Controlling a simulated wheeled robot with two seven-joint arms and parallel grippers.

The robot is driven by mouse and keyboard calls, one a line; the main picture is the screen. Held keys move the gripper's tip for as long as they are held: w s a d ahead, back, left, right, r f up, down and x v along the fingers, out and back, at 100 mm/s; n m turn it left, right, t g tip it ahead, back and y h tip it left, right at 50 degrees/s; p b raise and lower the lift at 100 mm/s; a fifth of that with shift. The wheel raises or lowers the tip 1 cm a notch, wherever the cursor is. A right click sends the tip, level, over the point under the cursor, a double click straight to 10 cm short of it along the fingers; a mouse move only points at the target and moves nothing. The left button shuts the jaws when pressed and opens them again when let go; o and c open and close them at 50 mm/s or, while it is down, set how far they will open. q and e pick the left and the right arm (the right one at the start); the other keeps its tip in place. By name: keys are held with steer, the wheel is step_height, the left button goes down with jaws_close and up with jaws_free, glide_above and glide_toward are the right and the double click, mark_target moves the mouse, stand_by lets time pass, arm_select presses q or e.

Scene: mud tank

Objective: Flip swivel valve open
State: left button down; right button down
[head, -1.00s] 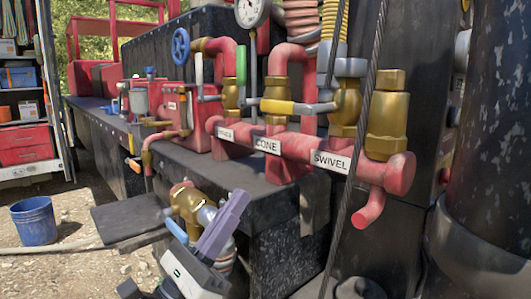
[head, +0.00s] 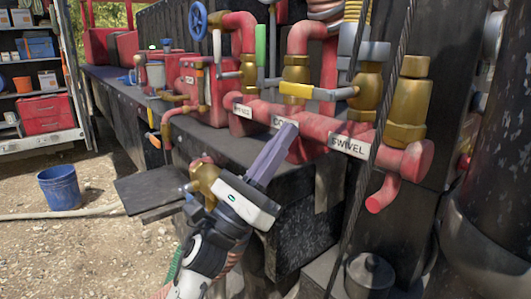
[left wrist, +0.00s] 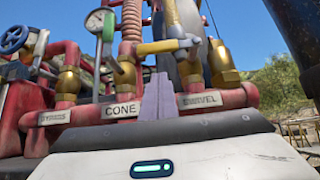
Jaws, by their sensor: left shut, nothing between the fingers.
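The swivel valve (head: 368,92) is a brass fitting on the red pipe, above the white SWIVEL label (head: 348,146). Its yellow lever handle (head: 307,90) with a grey end points left, across the brass valve above CONE. The handle also shows in the left wrist view (left wrist: 155,47), roughly level. My left gripper (head: 287,130) has purple fingers, shut and empty. In the head view the fingertips overlap the CONE label, below the handle. In the left wrist view the fingertips (left wrist: 160,78) appear below the handle, between the labels; I see no contact. My right gripper is not in view.
A dark cable (head: 375,140) hangs in front of the pipe near SWIVEL. The red pipe (head: 270,115) and a black ledge (head: 230,165) lie beside the fingers. A green handle (head: 260,45) stands upright to the left. A blue bucket (head: 59,188) is on the ground.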

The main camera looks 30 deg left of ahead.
mark_target(297, 96)
arm_select(q)
step_height(297, 96, up, 4)
steer(key=shift+w+r+p, duration=0.15)
steer(key=shift+p, duration=0.85)
steer(key=shift+a+r+m+g+h+b, duration=0.15)
steer(key=shift+m+g+h+b, duration=0.3)
steer(key=shift+m+h, duration=0.5)
